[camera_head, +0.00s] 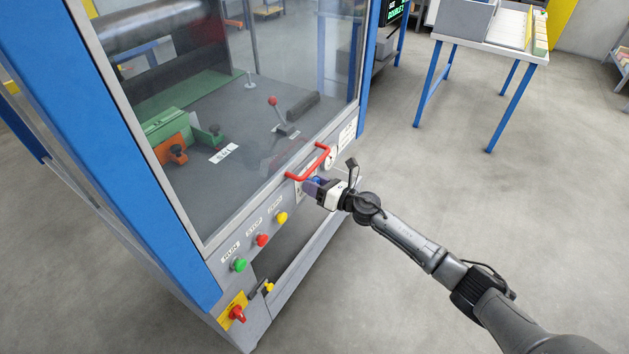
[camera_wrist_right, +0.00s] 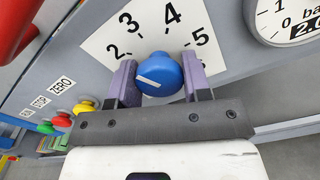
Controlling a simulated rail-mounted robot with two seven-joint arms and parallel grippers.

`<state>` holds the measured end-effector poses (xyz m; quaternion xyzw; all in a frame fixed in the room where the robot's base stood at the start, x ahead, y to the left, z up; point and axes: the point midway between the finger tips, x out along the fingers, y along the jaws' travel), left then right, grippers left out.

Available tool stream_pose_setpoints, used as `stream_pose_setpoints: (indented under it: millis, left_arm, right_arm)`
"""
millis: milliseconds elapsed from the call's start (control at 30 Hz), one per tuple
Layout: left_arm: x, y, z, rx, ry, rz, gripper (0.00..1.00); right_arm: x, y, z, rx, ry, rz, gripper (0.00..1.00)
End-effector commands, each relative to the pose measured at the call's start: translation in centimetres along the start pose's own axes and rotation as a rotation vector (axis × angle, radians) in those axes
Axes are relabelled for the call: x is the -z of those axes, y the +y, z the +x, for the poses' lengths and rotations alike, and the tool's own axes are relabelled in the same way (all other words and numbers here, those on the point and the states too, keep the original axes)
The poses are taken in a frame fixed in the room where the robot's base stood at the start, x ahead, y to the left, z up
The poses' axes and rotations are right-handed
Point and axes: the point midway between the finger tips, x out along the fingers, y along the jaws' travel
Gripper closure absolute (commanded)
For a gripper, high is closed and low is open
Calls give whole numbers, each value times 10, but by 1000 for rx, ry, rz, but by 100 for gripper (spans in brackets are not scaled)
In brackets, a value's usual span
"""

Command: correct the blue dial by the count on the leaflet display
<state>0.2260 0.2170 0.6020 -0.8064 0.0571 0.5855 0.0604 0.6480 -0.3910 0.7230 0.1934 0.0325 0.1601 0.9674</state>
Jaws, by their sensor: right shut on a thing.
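The blue dial (camera_wrist_right: 160,74) sits on the machine's front panel in the right wrist view. A white scale plate (camera_wrist_right: 150,30) behind it shows 2, 3, 4 and 5. The dial's white mark slants across its face; the number it points to is unclear. My right gripper (camera_head: 314,187) is shut on the dial, one purple finger on each side. In the head view the gripper mostly hides the dial. A dark display (camera_head: 396,10) with green text stands at the top; it is cut off, and its lower line seems to read "DOUBLE 2". My left gripper is out of view.
A red handle (camera_head: 308,163) is just above the gripper, and a pressure gauge (camera_wrist_right: 287,16) is to the dial's right. Yellow (camera_head: 281,218), red (camera_head: 261,240) and green (camera_head: 239,265) buttons line the panel at left. A table (camera_head: 488,42) stands behind; the floor at right is clear.

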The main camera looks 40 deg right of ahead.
Motion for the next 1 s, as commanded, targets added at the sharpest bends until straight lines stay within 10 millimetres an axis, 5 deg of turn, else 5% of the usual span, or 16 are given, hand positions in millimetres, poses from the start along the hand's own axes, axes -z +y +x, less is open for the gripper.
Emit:
stream_pose_setpoints:
  millis: [233,267,500,767,1000]
  left_arm:
    - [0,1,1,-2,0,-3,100]
    - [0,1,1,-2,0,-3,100]
    - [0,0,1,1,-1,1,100]
    - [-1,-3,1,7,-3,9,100]
    - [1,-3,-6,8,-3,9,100]
  right_arm:
    - [0,0,0,-2,-1,0,79]
    - [0,0,0,-2,-1,0,53]
    - [0,0,0,-1,-1,-1,31]
    - [0,0,-1,-1,-1,-2,31]
    - [0,0,-25,0,1,-2,31]
